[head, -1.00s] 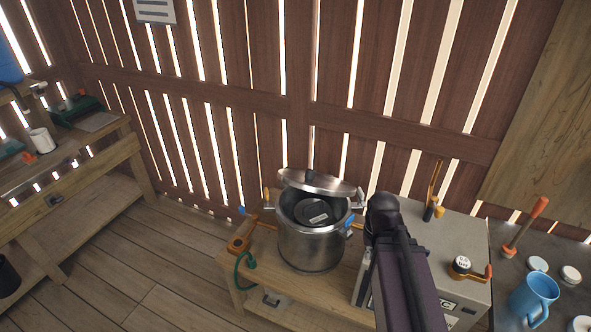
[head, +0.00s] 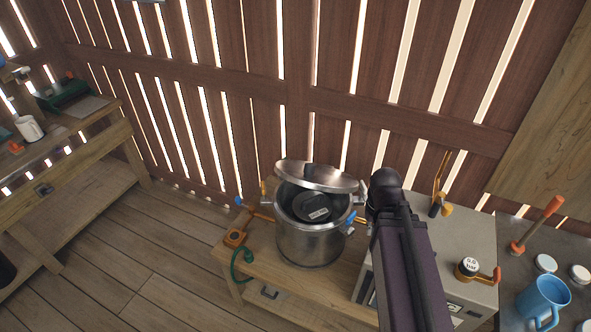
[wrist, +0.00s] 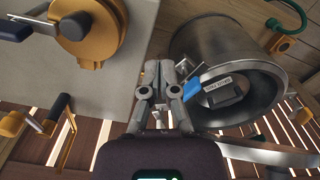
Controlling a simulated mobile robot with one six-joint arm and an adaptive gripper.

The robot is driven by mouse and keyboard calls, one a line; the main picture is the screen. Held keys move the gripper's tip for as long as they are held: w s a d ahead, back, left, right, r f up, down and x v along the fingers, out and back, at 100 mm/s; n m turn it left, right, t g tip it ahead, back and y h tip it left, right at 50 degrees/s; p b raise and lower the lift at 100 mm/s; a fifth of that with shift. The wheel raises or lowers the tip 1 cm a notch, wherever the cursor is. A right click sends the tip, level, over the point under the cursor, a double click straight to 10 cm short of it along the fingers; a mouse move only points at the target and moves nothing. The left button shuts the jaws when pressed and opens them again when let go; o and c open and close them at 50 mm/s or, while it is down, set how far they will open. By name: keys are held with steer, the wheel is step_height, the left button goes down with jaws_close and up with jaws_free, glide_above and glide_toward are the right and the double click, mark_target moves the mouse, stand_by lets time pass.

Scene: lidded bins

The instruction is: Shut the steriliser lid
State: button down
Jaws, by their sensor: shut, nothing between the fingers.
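The steriliser (head: 310,240) is a steel pot on a low wooden bench, with a dark labelled object (head: 313,208) inside. Its round steel lid (head: 318,177) stands open, tilted up at the back of the rim. In the wrist view the pot (wrist: 205,60) is at upper right, and the lid (wrist: 270,153) shows edge-on below its mouth. My gripper (wrist: 160,82) is shut and empty, beside the pot near a blue clamp handle (wrist: 204,85).
A grey box (head: 470,260) with orange levers stands right of the pot. A blue mug (head: 543,298) and white jars are on the dark surface at far right. A slatted wall (head: 230,60) is close behind. A green hose (head: 240,262) hangs at the bench's left.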

steer(key=shift+w+r, duration=0.1)
step_height(320, 180, up, 21)
steer(key=m+p, duration=0.4)
steer(key=p, duration=1.7)
glide_above(297, 177)
steer(key=w, duration=0.1)
steer(key=shift+d+t, duration=0.25)
steer(key=shift+t, duration=0.05)
steer(key=shift+f, duration=0.2)
steer(key=f+b, duration=1)
steer(key=shift+w+d+f, duration=0.1)
steer(key=shift+w+f, duration=0.05)
steer(key=shift+w, duration=0.15)
steer(key=shift+s+a+f+b, duration=0.2)
steer(key=shift+s+f+b, duration=0.3)
steer(key=shift+f+b, duration=0.3)
steer(key=shift+s+a+f+b, duration=0.15)
steer(key=shift+s+f+b, duration=0.45)
steer(key=shift+b, duration=0.3)
steer(key=shift+f, duration=0.15)
